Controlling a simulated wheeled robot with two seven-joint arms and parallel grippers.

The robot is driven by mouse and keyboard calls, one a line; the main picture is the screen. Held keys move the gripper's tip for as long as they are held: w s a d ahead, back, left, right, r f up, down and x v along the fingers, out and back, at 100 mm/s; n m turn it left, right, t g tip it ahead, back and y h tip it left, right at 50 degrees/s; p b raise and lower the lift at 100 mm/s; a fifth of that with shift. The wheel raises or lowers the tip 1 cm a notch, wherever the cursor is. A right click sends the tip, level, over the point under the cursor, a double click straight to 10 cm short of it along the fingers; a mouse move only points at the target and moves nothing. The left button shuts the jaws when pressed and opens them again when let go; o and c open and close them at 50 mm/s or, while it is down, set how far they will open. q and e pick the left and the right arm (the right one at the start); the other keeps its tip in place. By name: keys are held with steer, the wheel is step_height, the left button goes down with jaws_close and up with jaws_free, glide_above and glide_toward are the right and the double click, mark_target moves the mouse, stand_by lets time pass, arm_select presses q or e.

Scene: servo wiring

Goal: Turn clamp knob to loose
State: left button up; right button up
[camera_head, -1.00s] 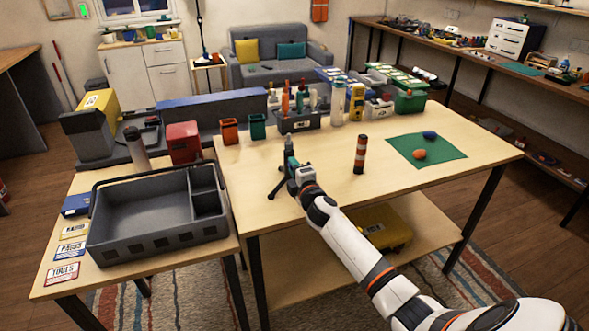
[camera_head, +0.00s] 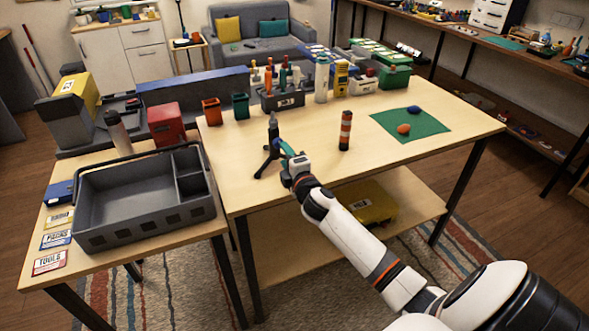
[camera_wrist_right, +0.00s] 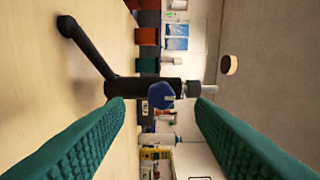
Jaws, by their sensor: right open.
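A small black tripod stand (camera_head: 272,143) stands upright near the front left of the main table. In the right wrist view the stand (camera_wrist_right: 140,86) appears sideways, with a blue clamp knob (camera_wrist_right: 162,95) on its post. My right gripper (camera_head: 284,147) is just to the right of the stand. Its two green ribbed fingers are open, and the knob shows between and beyond the fingertips (camera_wrist_right: 160,105). I see no contact, though the exact gap is hard to judge. The knob's marking is too small to read. My left gripper is not in view.
An orange-and-black striped cylinder (camera_head: 345,131) stands right of the stand. A green mat (camera_head: 425,128) holds an orange and a blue object. A grey divided tray (camera_head: 105,232) is on the left table. Bins and bottles line the back. Bare tabletop lies around the stand.

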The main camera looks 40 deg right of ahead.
steer(key=v, duration=0.6)
steer(key=shift+s, duration=0.3)
steer(key=s+a+f+m+g, duration=0.75)
steer(key=s+f+m, duration=0.2)
steer(key=s, duration=0.35)
steer(key=s+a+f+m+g+y, duration=0.25)
steer(key=s+a, duration=0.35)
steer(key=s, duration=0.3)
steer(key=s+a+f+m+g+y, duration=0.1)
steer(key=s+a+g+y, duration=0.1)
steer(key=s+a+g, duration=0.45)
step_height(320, 180, down, 24)
steer(key=s+d+t, duration=0.1)
steer(key=s+t, duration=0.1)
steer(key=s+d+f+g, duration=0.2)
steer(key=s+d+f, duration=0.1)
steer(key=s+f, duration=1.4)
steer(key=shift+f, duration=0.7)
